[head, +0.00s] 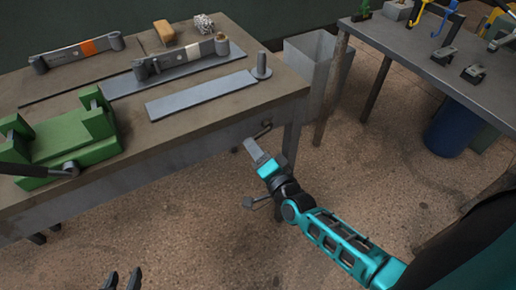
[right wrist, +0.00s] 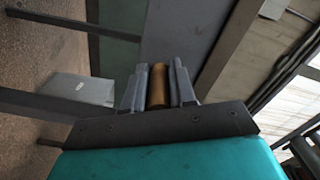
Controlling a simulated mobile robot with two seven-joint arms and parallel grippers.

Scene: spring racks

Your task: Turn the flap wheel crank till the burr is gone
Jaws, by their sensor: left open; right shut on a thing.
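My right gripper (head: 255,152) is at the bench's front edge, below the top, near a small dark crank-like part (head: 266,128). In the right wrist view the right gripper (right wrist: 158,88) is shut on a brown cylindrical grip (right wrist: 157,86), which shows between its fingers. Whether this grip belongs to the flap wheel crank cannot be told from the view. I cannot make out the flap wheel or a burr. My left gripper (head: 124,280) shows only as two dark fingertips at the bottom edge, apart and empty.
The bench (head: 200,130) carries a green vise (head: 62,140), banded leaf springs (head: 80,52), a flat grey plate (head: 200,96), a tan block (head: 164,32) and a speckled lump (head: 203,23). A grey bin (head: 312,65) stands beyond its right end. Another table (head: 410,50) is at right.

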